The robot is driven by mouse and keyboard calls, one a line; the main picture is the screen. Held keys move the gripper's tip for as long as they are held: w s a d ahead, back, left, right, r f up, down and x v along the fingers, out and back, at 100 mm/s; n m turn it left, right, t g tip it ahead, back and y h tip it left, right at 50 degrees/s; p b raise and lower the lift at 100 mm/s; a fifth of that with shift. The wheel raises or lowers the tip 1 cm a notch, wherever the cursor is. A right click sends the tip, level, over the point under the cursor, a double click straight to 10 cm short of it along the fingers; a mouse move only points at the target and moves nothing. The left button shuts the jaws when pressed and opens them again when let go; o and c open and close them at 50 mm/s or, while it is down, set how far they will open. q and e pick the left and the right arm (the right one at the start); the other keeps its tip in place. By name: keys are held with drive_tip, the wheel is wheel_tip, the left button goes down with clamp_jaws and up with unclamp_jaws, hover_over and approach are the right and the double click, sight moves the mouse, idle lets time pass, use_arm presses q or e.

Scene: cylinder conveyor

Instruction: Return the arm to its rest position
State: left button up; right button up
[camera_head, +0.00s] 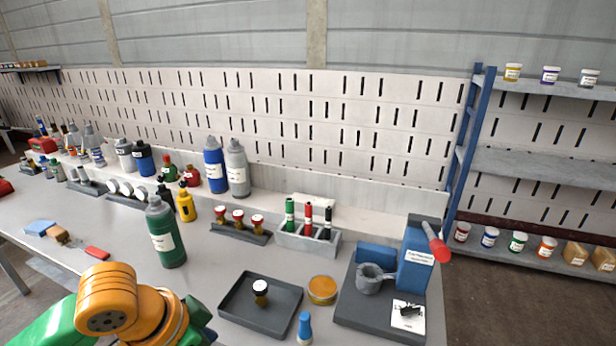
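Orange and green links of my arm (110,300) show at the bottom left, low in front of the grey table (215,268). The links run out of the picture at the lower edge, and neither of my grippers can be made out. A blue machine (414,255) on a dark base stands at the right of the table. A red cylinder (435,243) sticks out at its upper right, and a grey ring-shaped part (370,279) sits at its left side.
A dark tray (285,321) holds a small stamp (261,290). An orange-lidded jar (322,289) and a blue-tipped item (304,327) are beside it. A green bottle (166,232) stands close behind my arm. Several bottles line the back; shelves (548,165) stand at right.

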use_arm(q)
drive_tip(key=s+d+f+n+t+h, duration=0.15)
drive_tip(key=d+f, duration=0.35)
drive_tip(key=f, duration=0.6)
drive_tip(key=s+a+f+n+g+y, duration=0.2)
drive_tip(key=s+a+f+n+y, duration=0.3)
drive_tip(key=s+a+f, duration=0.5)
wheel_tip(320, 180, down, 12)
drive_tip(key=s+d+p, duration=0.2)
drive_tip(key=s+p, duration=0.1)
drive_tip(key=s+a+f+g+p, duration=0.1)
drive_tip(key=s+a+f+g, duration=0.1)
drive_tip(key=s+f, duration=0.6)
drive_tip(key=s, duration=0.3)
drive_tip(key=shift+s+f, duration=0.2)
drive_tip(key=shift+s, duration=0.2)
use_arm(e)
drive_tip(key=r, duration=0.4)
drive_tip(key=shift+w, duration=0.35)
